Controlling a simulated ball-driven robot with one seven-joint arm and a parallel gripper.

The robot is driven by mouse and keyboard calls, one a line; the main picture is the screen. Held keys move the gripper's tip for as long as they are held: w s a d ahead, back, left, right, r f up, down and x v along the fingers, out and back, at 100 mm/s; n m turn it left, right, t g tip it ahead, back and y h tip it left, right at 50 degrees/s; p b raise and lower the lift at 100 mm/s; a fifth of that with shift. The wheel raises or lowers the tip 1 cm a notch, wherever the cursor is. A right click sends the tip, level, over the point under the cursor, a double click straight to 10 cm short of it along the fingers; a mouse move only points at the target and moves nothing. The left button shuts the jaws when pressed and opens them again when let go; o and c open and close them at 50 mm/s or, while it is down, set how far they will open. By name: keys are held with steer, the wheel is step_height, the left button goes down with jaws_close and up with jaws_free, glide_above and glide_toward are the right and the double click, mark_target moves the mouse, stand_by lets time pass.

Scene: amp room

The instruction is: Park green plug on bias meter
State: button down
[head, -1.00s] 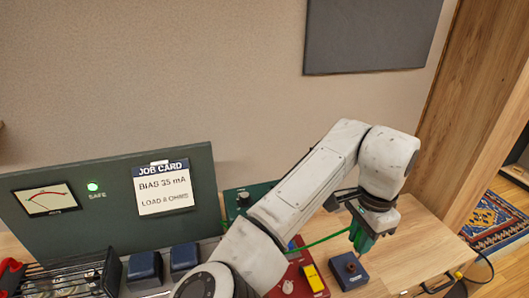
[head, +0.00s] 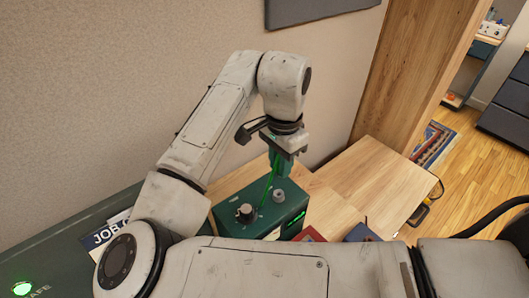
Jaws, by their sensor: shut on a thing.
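My gripper (head: 284,152) is shut on the green plug (head: 279,164) and holds it upright above a dark green box (head: 232,204). A thin green lead (head: 266,188) hangs from the plug towards the top of this box. The box has a black knob (head: 245,213), a grey post or knob (head: 278,196) and a lit green strip on its right side; it may be the bias meter, but I see no label that says so. The plug appears above the box top; I cannot tell the exact gap. My arm hides part of the bench.
The large green panel (head: 60,262) with a job card (head: 108,238) and a lit green lamp (head: 22,288) is at the lower left. A red box (head: 308,235) and a blue box (head: 361,233) show partly behind my arm. The wooden bench top (head: 375,182) is clear at right.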

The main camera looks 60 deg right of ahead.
steer(key=shift+f+b, duration=2.15)
steer(key=shift+f, duration=0.35)
steer(key=shift+r+p, duration=0.1)
steer(key=shift+p, duration=0.25)
steer(key=shift+f+b, duration=1.05)
steer(key=shift+f, duration=0.75)
stand_by(0.5)
steer(key=c, duration=0.9)
jaws_free()
steer(key=shift+r, duration=0.1)
step_height(320, 180, up, 11)
steer(key=shift+f, duration=0.15)
